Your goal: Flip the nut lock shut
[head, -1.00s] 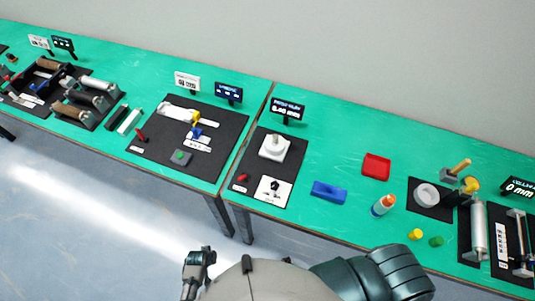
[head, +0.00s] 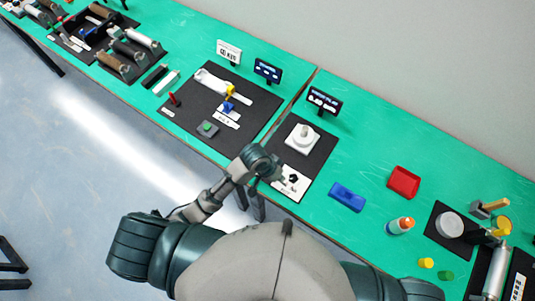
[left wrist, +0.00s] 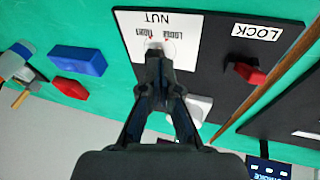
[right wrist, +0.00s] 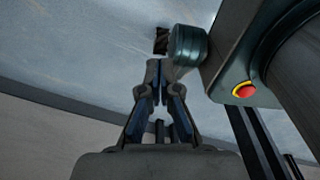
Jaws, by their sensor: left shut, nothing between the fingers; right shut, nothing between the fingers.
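The nut lock is a small red lever (left wrist: 243,73) on a black mat (left wrist: 225,60), beside a white LOCK label (left wrist: 257,32) in the left wrist view. It is hidden behind my left arm in the head view. My left gripper (left wrist: 155,48) is shut and empty, over the white NUT card (left wrist: 185,40); the lever stands apart from it, to the right. The gripper (head: 280,176) shows at the mat's front in the head view. The white nut block (head: 302,138) sits farther back on the mat. My right gripper (right wrist: 153,70) is shut and empty, above the floor.
A blue block (head: 347,196) and a red tray (head: 403,181) lie right of the mat. A dark sign (head: 323,101) stands behind it. A table seam (head: 300,90) runs left of the mat. Green table between blue block and mat is clear.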

